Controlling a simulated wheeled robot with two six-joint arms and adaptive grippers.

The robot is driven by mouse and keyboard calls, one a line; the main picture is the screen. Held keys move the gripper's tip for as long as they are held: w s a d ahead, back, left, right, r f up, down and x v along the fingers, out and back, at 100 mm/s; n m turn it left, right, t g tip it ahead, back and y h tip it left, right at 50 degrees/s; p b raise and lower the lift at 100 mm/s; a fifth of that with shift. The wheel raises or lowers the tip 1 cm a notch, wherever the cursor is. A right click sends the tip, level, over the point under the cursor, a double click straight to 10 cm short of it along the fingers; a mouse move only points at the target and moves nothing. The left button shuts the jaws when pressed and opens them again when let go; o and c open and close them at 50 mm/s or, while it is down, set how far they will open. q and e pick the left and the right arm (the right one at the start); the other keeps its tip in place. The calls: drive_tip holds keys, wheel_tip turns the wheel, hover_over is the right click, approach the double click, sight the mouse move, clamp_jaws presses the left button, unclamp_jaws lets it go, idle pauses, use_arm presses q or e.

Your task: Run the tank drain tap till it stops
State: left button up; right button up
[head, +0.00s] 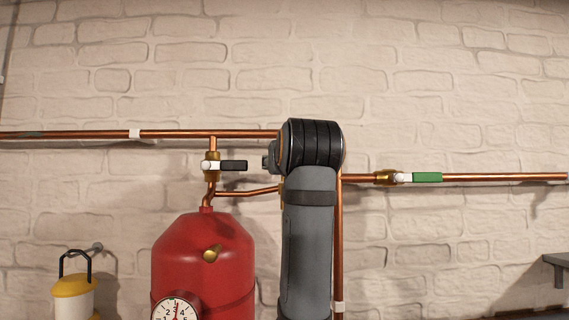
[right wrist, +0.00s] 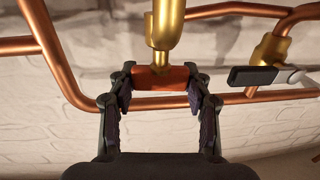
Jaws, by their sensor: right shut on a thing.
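My right gripper (right wrist: 160,88) is shut on an orange tap handle (right wrist: 162,77), one finger at each end of it. The handle sits on a brass valve body (right wrist: 167,22) and lies crosswise in the right wrist view. In the head view my own right arm covers this tap and the gripper. The red tank (head: 203,258) stands left of the arm, with a round gauge (head: 177,309) on its front. A black-handled valve (head: 233,165) is on the pipe above the tank; it also shows in the right wrist view (right wrist: 253,76). My left gripper is not in view.
Copper pipes (head: 75,134) run along the white brick wall. A green-handled valve (head: 427,177) is on the pipe at right. A yellow and white lantern (head: 73,287) hangs at lower left.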

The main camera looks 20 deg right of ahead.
drive_tip(key=n+y, duration=0.1)
drive_tip(key=y, duration=0.1)
drive_tip(key=n+y, duration=0.2)
drive_tip(key=y, duration=0.1)
drive_tip(key=shift+d+p, duration=0.2)
drive_tip(key=shift+p, duration=0.15)
drive_tip(key=n+g+y, duration=0.1)
drive_tip(key=n+y, duration=0.1)
drive_tip(key=y, duration=0.1)
drive_tip(key=n+g+y, duration=0.1)
drive_tip(key=n+y, duration=0.1)
drive_tip(key=y, duration=0.2)
drive_tip(key=shift+n+p, duration=0.35)
drive_tip(key=shift+n, duration=0.05)
drive_tip(key=n+g+y+p, duration=0.1)
drive_tip(key=n+g+y, duration=0.1)
drive_tip(key=y, duration=0.1)
drive_tip(key=shift+a+r+n, duration=0.1)
drive_tip(key=shift+r+n, duration=0.05)
drive_tip(key=shift+n, duration=0.15)
drive_tip(key=shift+n+g+y+p, duration=1)
drive_tip(key=shift+n+g+y, duration=0.55)
drive_tip(key=shift+g, duration=0.45)
drive_tip(key=shift+g+y, duration=0.25)
drive_tip(key=shift+g, duration=0.05)
drive_tip(key=o, duration=1.2)
drive_tip(key=shift+a, duration=0.1)
